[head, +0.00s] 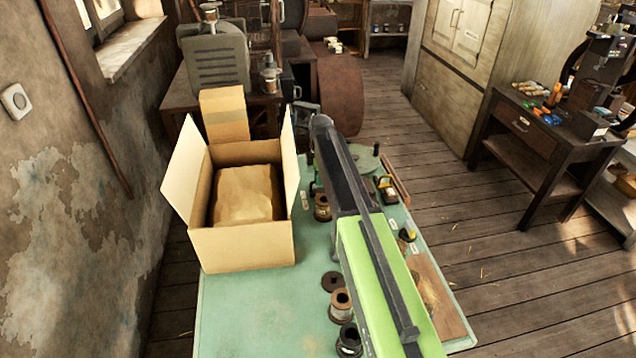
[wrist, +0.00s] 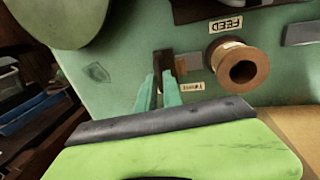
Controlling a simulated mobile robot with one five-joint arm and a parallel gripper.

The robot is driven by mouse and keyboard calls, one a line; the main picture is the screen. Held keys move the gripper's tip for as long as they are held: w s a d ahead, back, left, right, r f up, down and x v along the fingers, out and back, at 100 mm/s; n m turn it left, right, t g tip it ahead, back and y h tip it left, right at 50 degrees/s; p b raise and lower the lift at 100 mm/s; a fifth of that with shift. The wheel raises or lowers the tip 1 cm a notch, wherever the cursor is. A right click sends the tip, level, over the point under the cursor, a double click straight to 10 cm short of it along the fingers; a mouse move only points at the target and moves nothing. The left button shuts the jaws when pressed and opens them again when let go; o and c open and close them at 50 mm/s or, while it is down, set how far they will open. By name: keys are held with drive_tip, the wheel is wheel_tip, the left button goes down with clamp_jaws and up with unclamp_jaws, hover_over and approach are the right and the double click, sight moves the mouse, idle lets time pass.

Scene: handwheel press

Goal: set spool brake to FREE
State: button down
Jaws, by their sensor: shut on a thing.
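In the wrist view, my gripper (wrist: 164,80) has its two teal fingers around a small dark brown upright piece (wrist: 163,60), which looks like the spool brake lever. The fingers are shut on it. Just to its right is a brown spool (wrist: 240,66) with a dark centre hole. A small tag (wrist: 191,87) lies below the lever, too small to read surely. In the head view, my own green arm covers the gripper and the lever. I cannot tell which setting the lever is at.
The green bench top (head: 255,315) carries an open cardboard box (head: 240,247) on the left. Several spools stand along the arm, one of them near the front (head: 341,304). A FEED label (wrist: 226,24) is on the green surface.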

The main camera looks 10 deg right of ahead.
drive_tip(key=shift+w, duration=0.2)
drive_tip(key=c, duration=1.8)
unclamp_jaws()
drive_tip(key=shift+o, duration=0.2)
drive_tip(key=shift+r, duration=0.1)
drive_tip(key=s+r+p, duration=0.1)
drive_tip(key=r+p, duration=0.7)
drive_tip(key=s+r+p, duration=0.2)
drive_tip(key=r+p, duration=0.7)
drive_tip(key=shift+s, duration=0.25)
drive_tip(key=shift+f, duration=0.15)
